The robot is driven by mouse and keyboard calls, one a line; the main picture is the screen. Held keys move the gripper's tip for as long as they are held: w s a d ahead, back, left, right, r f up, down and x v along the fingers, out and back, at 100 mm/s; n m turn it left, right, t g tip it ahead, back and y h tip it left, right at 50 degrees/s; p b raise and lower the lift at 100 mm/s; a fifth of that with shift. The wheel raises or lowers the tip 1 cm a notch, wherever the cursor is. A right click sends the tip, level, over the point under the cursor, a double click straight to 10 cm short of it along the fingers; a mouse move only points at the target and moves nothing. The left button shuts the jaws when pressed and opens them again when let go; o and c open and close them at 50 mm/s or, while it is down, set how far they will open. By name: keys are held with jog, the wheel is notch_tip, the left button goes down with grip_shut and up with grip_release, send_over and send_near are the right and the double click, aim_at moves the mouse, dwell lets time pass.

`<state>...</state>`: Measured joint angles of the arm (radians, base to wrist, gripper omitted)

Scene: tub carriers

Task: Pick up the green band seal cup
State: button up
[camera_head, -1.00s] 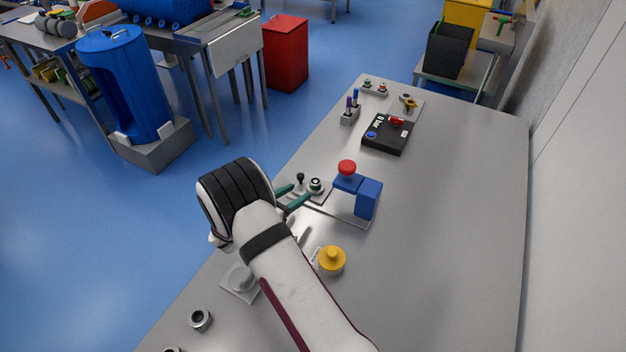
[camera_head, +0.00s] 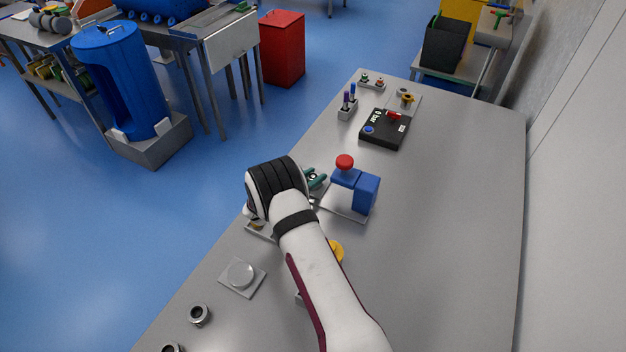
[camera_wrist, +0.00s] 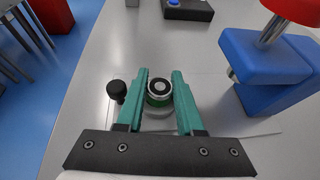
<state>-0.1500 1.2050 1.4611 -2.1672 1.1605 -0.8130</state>
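The green band seal cup (camera_wrist: 157,101) has a pale top with a dark round centre and a green band around its side. It stands upright on a flat plate. My gripper (camera_wrist: 159,73) has teal fingers spread to either side of the cup in the wrist view. The fingers look open, with the cup between them; whether either finger touches it I cannot tell. In the head view my gripper (camera_head: 315,178) is at the plate, and my wrist and fingers hide most of the cup.
A blue press block (camera_head: 366,193) with a red knob (camera_head: 345,162) stands close right of my gripper. A black knob (camera_wrist: 116,90) is just left of the fingers. A yellow-topped part (camera_head: 337,250) is partly hidden by my arm. The table's right side is clear.

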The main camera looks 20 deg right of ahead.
aim_at(313, 176)
grip_shut()
jog(key=shift+r, duration=0.1)
notch_tip(313, 176, up, 9)
jog(key=shift+s+a, duration=0.1)
jog(key=s+a+m+g, duration=0.1)
jog(key=s+a, duration=0.1)
jog(key=s, duration=1.5)
jog(key=shift+m+g+h, duration=0.3)
jog(key=shift+h, duration=0.2)
jog(key=w+a+f, duration=0.1)
jog(key=a+f, duration=0.1)
jog(key=a, duration=0.1)
jog(key=w+a+f, duration=0.1)
jog(key=a+f, duration=0.1)
jog(key=a, duration=0.1)
jog(key=w+a+f, duration=0.1)
jog(key=w+a, duration=0.1)
jog(key=a, duration=0.1)
jog(key=shift+a+f, duration=0.35)
jog(key=shift+f, duration=0.05)
jog(key=shift+w+a+f, duration=0.1)
jog(key=shift+f, duration=0.95)
jog(key=shift+w+a+f, duration=0.1)
jog(key=shift+f, duration=0.95)
jog(key=shift+f, duration=0.1)
